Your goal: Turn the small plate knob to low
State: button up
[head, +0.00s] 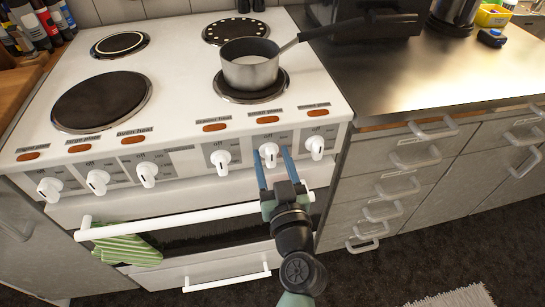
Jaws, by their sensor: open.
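The white cooker (180,65) has a row of white knobs along its front panel, with small labels above that are hard to read. My gripper (272,153) is open, with its two blue fingers on either side of the second knob from the right (268,158). Whether the fingers touch it I cannot tell. The rightmost knob (315,147) is just right of the fingers. I cannot tell for sure which of these is the small plate knob. The panel marks beside the gripped-around knob are partly hidden.
The oven handle (180,218) with a green striped cloth (125,245) runs below the knobs. A metal worktop (430,75) and drawers (380,190) are to the right.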

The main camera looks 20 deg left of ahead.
jog(key=shift+c, duration=0.3)
grip_shut()
jog(key=shift+m, duration=0.4)
jog(key=m, duration=0.2)
jog(key=m+b, duration=0.1)
jog(key=shift+w+d+f+m, duration=0.1)
jog(key=shift+d+m, duration=0.15)
jog(key=shift+m, duration=0.15)
jog(key=shift+w+d+f+m, duration=0.1)
jog(key=shift+d+m, duration=0.05)
jog(key=shift+m, duration=1.95)
jog(key=shift+o, duration=0.3)
grip_release()
